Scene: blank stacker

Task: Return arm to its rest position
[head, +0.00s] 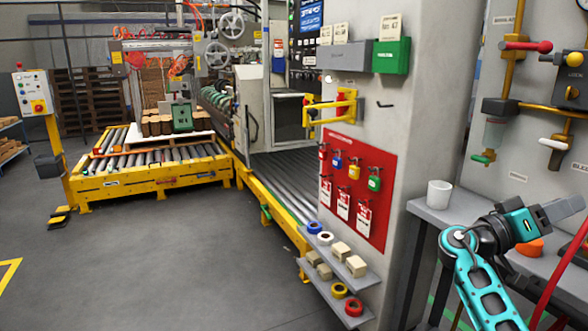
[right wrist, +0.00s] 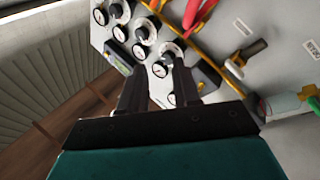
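My right arm is teal and comes in at the lower right of the head view. Its gripper (head: 564,211) is in the air in front of the grey wall panel, above a grey bench (head: 440,216). In the right wrist view the two dark fingers of this gripper (right wrist: 158,68) stand apart with nothing between them. Behind them is a panel with several round gauges (right wrist: 160,68). My left arm and gripper are not in view.
A white cup (head: 439,193) stands on the bench left of my right arm. A red hose (head: 560,275) hangs close to the arm. Valves with red and yellow handles (head: 527,46) stick out of the wall. A roller conveyor (head: 150,182) and open floor lie to the left.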

